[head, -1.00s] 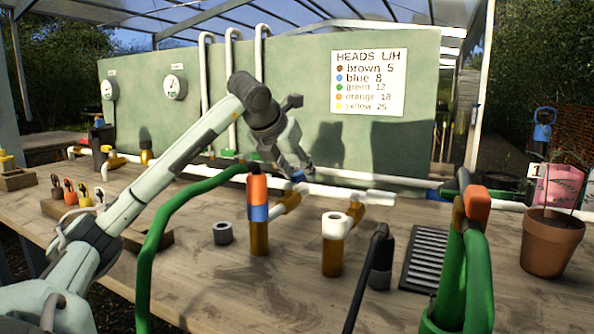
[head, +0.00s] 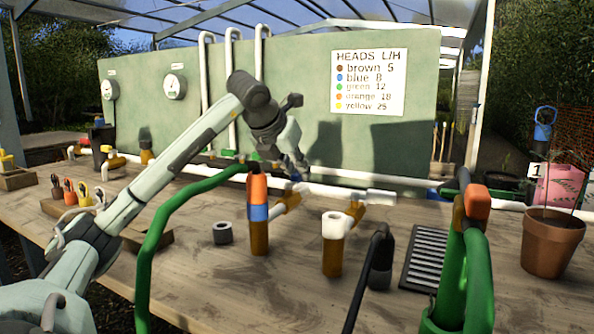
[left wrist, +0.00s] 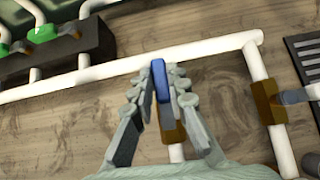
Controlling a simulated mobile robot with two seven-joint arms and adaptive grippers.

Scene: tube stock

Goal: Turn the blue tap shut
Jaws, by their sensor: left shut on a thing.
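The blue tap's lever (left wrist: 161,82) shows between my left gripper's fingertips (left wrist: 160,96) in the left wrist view. The fingers are closed on it. The lever points up the picture, roughly in line with the short branch pipe, above a brass body (left wrist: 173,130) partly hidden by the fingers. In the head view my left gripper (head: 297,168) reaches down behind the blue-and-orange riser, and a bit of blue lever (head: 296,178) shows under it. My right gripper is in neither view.
A white pipe (head: 330,190) runs across the bench. The blue-banded orange riser (head: 258,200) and a white-topped riser (head: 333,240) stand in front. A second brass tap (left wrist: 266,101) is to the right. A green hose (head: 150,250) arches at left.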

